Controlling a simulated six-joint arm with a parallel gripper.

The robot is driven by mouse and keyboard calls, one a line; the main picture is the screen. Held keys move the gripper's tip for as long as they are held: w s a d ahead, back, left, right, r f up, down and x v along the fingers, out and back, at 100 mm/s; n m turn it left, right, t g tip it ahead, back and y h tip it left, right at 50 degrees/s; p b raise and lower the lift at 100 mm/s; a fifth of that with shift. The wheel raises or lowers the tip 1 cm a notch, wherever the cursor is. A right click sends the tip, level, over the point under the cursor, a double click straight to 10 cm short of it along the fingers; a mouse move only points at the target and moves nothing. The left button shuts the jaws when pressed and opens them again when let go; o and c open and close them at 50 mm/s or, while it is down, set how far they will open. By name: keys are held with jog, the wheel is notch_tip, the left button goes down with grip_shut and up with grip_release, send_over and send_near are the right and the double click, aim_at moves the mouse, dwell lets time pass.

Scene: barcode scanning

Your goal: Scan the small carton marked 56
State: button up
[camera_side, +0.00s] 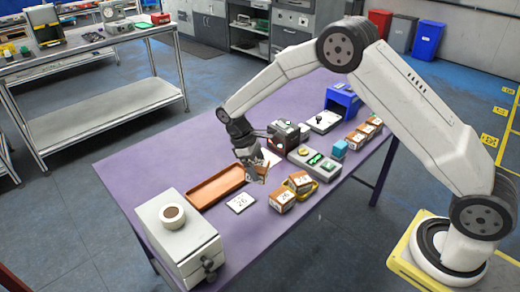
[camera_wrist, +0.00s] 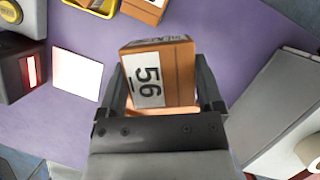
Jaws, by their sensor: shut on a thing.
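The small carton (camera_wrist: 172,78) is orange-brown with a white label reading 56 in the wrist view. It sits between the two fingers of my gripper (camera_wrist: 160,95), which is shut on it. In the side view my gripper (camera_side: 250,168) hangs over the table with the carton (camera_side: 261,169) partly hidden in it. The dark scanner (camera_side: 284,136) glows red and stands just behind and to the right of the gripper. Its red window (camera_wrist: 31,70) shows at the left of the wrist view, apart from the carton. The label faces the wrist camera.
An orange tray (camera_side: 205,194) and a card (camera_side: 241,203) lie near the gripper. Other cartons (camera_side: 282,199) stand by a yellow tray. A grey drawer cabinet (camera_side: 187,246) with a cup (camera_side: 172,213) is at the front left. A bright white square (camera_wrist: 76,75) lies beside the scanner.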

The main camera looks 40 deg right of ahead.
jog(key=w+d+r+n+t+h, duration=0.1)
jog(key=w+d+n+t, duration=0.4)
jog(key=w+d+n, duration=0.7)
jog(key=shift+w+d+n+h, duration=0.35)
jog(key=shift+n+h, duration=0.25)
jog(key=shift+n, duration=1.2)
jog(key=shift+f, duration=4.45)
notch_tip(320, 180, up, 9)
jog(key=shift+s+a+r, duration=0.1)
jog(key=shift+a, duration=0.1)
